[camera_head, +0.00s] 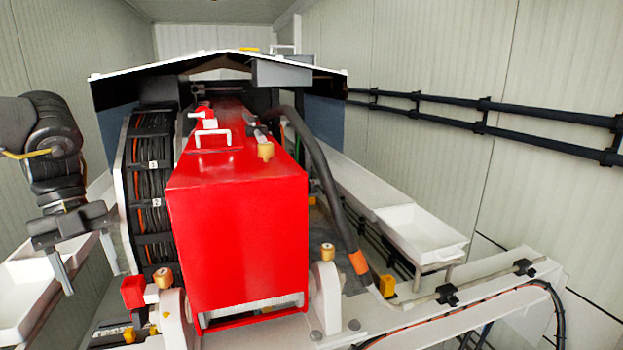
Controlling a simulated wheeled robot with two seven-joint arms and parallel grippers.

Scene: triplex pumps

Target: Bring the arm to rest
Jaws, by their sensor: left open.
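My left arm (50,135) comes in from the left edge, dark and bent downward. My left gripper (88,262) hangs at its end with two pale fingers pointing down, spread apart. It is open, with nothing visible between the fingers. It is left of the red pump housing (237,235) and apart from it, above and beside a white tray. My right arm and right gripper are not in view.
A cable rack (153,170) stands between my left gripper and the red housing. White trays stand at the left (25,295) and right (420,232). A black hose (318,160) arcs along the housing's right side. Black pipes (500,107) run along the right wall.

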